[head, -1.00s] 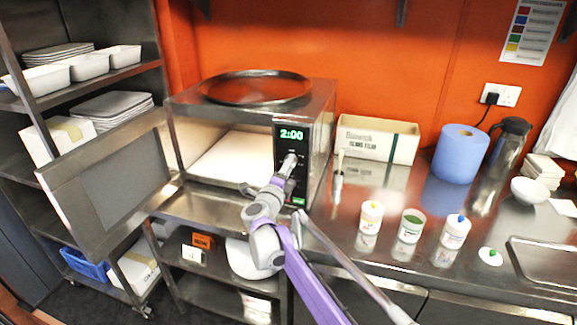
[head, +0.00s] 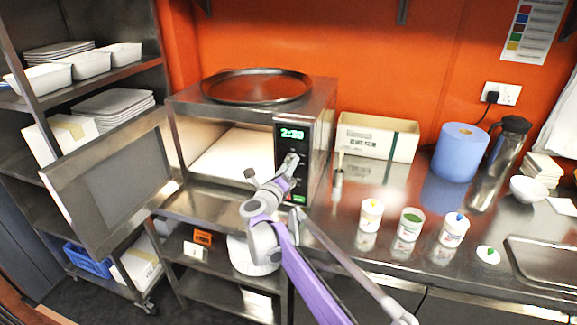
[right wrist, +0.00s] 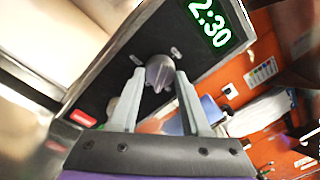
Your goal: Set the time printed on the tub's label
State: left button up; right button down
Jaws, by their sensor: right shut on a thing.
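The microwave (head: 318,125) stands on the steel counter with its door (head: 105,185) swung open to the left. Its green display (head: 292,133) reads 2:30, and the display is also clear in the right wrist view (right wrist: 208,22). My right gripper (head: 290,163) is shut on the grey dial (right wrist: 160,70) below the display. Three small tubs stand on the counter at right: one with a yellow-topped lid (head: 371,214), an open one with green contents (head: 410,226), and one with a blue-topped lid (head: 455,230). Their label print is too small to read. My left gripper is not in view.
A loose lid with a green knob (head: 489,255) lies right of the tubs. A carton (head: 376,138), a blue paper roll (head: 460,153) and a steel flask (head: 500,165) stand behind. A round dark tray (head: 257,87) lies on the microwave.

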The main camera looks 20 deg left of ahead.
dwell(0.4)
jog(key=shift+c, duration=1.8)
grip_release()
jog(key=s+b, duration=0.1)
jog(key=s, duration=0.9)
jog(key=shift+s+a+f+b, duration=0.2)
jog(key=shift+s+a+b, duration=0.2)
jog(key=shift+a, duration=0.05)
